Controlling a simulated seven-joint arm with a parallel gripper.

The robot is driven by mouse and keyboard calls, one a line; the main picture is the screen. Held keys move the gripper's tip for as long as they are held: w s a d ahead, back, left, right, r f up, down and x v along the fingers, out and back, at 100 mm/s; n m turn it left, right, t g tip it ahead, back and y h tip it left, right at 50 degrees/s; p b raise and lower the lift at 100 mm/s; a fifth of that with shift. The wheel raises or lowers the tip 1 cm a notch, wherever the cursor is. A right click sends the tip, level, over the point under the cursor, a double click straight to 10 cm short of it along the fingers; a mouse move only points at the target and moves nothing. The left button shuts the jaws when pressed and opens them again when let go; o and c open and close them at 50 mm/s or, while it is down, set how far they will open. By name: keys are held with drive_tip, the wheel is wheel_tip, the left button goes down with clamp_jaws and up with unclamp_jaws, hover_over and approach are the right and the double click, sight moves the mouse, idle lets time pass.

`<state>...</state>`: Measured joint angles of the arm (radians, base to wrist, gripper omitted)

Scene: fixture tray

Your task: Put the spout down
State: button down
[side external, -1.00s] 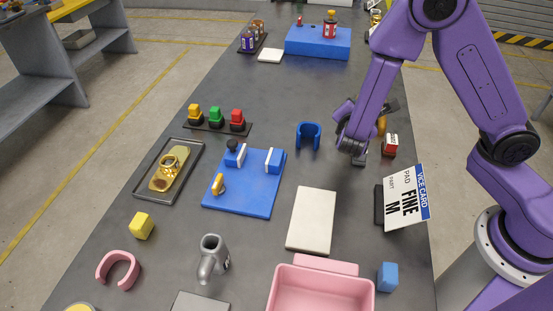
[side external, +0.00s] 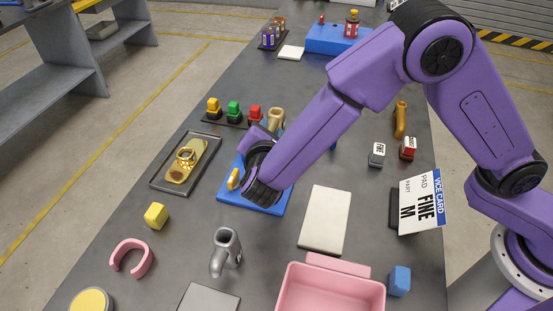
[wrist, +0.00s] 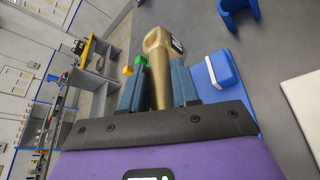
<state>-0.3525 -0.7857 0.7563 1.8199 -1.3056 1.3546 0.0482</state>
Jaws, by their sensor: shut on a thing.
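A brass spout (wrist: 157,50) with a small label on its head stands between the two fingers of my gripper (wrist: 158,85) in the wrist view. My gripper is shut on it. In the side view the brass head (side external: 277,117) shows just beyond my wrist, held above the table near the blue vice base (side external: 228,196). My fingers are hidden behind my wrist there. A second spout, grey (side external: 225,250), stands on the table at the front, apart from my gripper. Whether the held spout touches anything below cannot be told.
A row of yellow, green and red buttons (side external: 233,112) lies beyond my gripper. A grey tray (side external: 205,152) with a brass part is to the left. A pale plate (side external: 324,220), pink bin (side external: 331,290) and sign (side external: 420,201) stand to the right. Bare table lies around the grey spout.

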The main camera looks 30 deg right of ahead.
drive_tip(key=shift+f, duration=4.8)
drive_tip(key=shift+f, duration=0.15)
drive_tip(key=c, duration=0.8)
unclamp_jaws()
drive_tip(key=v, duration=1.7)
drive_tip(key=shift+r, duration=0.25)
